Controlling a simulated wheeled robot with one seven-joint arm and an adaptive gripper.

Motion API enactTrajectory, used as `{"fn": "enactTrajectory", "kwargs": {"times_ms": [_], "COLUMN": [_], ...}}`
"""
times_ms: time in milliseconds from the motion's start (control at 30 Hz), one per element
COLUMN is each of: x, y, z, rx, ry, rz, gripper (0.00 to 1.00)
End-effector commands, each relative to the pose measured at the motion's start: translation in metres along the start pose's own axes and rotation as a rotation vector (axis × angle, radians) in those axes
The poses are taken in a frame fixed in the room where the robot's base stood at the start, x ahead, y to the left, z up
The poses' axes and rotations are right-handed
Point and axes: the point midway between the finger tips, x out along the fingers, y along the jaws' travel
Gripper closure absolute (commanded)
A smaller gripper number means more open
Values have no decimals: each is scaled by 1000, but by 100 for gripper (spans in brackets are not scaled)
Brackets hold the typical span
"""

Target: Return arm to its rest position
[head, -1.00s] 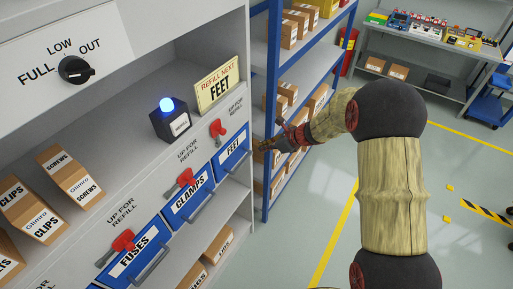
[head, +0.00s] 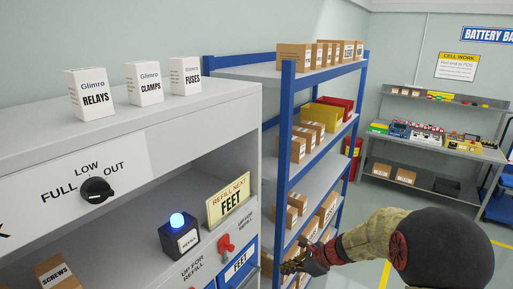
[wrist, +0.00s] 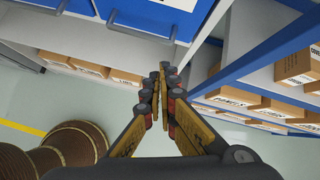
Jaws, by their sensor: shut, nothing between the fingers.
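My gripper (head: 290,267) is at the lower middle of the head view, in front of the blue-framed shelf rack and to the right of the grey cabinet. My arm reaches to it from the lower right. In the wrist view my gripper (wrist: 163,72) has its fingers together at the tips, with nothing between them. It points toward the gap between the cabinet with blue drawers and the rack, and touches neither as far as I can tell.
The grey cabinet (head: 200,137) carries a FULL/LOW/OUT knob (head: 97,190), a lit blue refill lamp (head: 177,221) and a FEET sign (head: 229,199). The blue rack (head: 284,130) holds cartons close to my gripper. A workbench (head: 425,152) stands at the back right. Open floor (wrist: 25,110) lies below.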

Motion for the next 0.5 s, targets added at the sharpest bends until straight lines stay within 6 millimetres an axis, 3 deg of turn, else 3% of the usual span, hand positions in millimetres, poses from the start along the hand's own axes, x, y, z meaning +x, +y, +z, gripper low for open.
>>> {"fn": "enactTrajectory", "kwargs": {"times_ms": [33,167,500], "x": [1,-18,-96], "y": [19,60,154], "z": [-9,-17,-30], "rx": [-82,-353,-1077], "ry": [20,66,180], "rz": [45,143,354], "gripper": [100,100,100]}}
